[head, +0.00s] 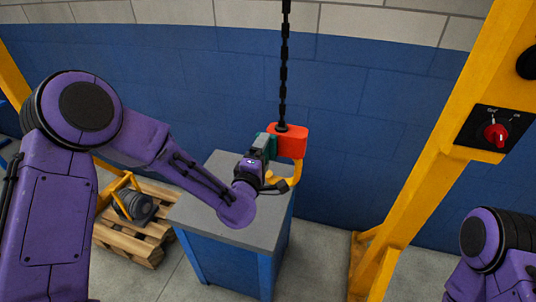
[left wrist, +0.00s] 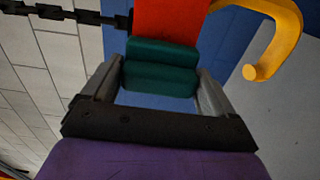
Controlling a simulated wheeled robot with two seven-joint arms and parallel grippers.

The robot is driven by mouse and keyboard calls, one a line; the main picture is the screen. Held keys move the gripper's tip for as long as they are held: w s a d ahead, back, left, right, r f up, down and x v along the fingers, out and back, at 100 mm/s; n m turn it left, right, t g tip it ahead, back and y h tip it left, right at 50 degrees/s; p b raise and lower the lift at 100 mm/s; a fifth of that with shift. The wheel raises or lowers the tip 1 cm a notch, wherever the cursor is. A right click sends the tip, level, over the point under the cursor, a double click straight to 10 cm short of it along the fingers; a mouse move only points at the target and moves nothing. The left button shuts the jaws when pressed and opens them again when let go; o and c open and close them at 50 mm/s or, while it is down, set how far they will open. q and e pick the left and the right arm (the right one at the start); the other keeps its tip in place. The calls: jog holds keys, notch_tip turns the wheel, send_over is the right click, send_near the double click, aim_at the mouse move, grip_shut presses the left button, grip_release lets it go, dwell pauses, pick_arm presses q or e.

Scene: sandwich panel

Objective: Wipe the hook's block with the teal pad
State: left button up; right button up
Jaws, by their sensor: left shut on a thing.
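The hook's red block (head: 291,141) hangs on a black chain (head: 284,70) above the grey-topped blue cabinet. Its yellow hook (head: 294,176) curves below it. In the left wrist view the red block (left wrist: 172,20) is at the top and the yellow hook (left wrist: 285,30) at upper right. My left gripper (head: 262,147) is shut on the teal pad (left wrist: 162,65), with a grey finger at each end. The pad's far edge meets the red block in the picture and appears to touch it. My right gripper is out of view; only part of my right arm shows.
The blue cabinet with a grey top (head: 215,205) stands under the hook. A wooden pallet (head: 130,245) with a dark motor-like part (head: 134,204) is at left. A yellow post (head: 425,150) with a red-knobbed switch box (head: 490,132) stands at right. A blue wall is behind.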

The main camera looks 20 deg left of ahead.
pick_arm(q)
jog(key=shift+d, duration=0.1)
jog(key=s, duration=0.6)
jog(key=shift+s+b, duration=0.1)
jog(key=shift+b, duration=0.2)
jog(key=shift+s, duration=1.4)
jog(key=shift+a, duration=0.2)
